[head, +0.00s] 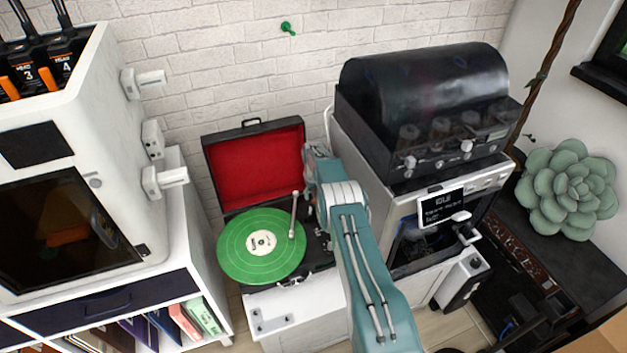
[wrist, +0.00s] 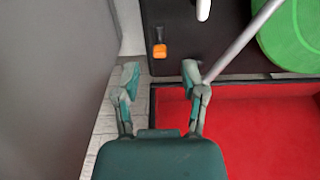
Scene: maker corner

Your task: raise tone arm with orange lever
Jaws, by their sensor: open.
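The record player is an open black case with a red-lined lid (head: 258,168) and a green record (head: 250,257) on its platter. The silver tone arm (head: 293,215) reaches over the record's right part; its tube (wrist: 240,42) crosses the upper right of the wrist view. The small orange lever (wrist: 159,51) stands on the black deck (wrist: 180,20) in the wrist view; in the head view I cannot make it out. My gripper (wrist: 160,76) is open and empty, its two fingers apart with the lever just beyond and between them. I cannot tell the height gap.
A white and black machine with a dark domed cover (head: 425,95) stands close to the right of the record player. A white printer-like cabinet (head: 70,170) stands to the left. The red lid (wrist: 260,140) lies near my right finger in the wrist view.

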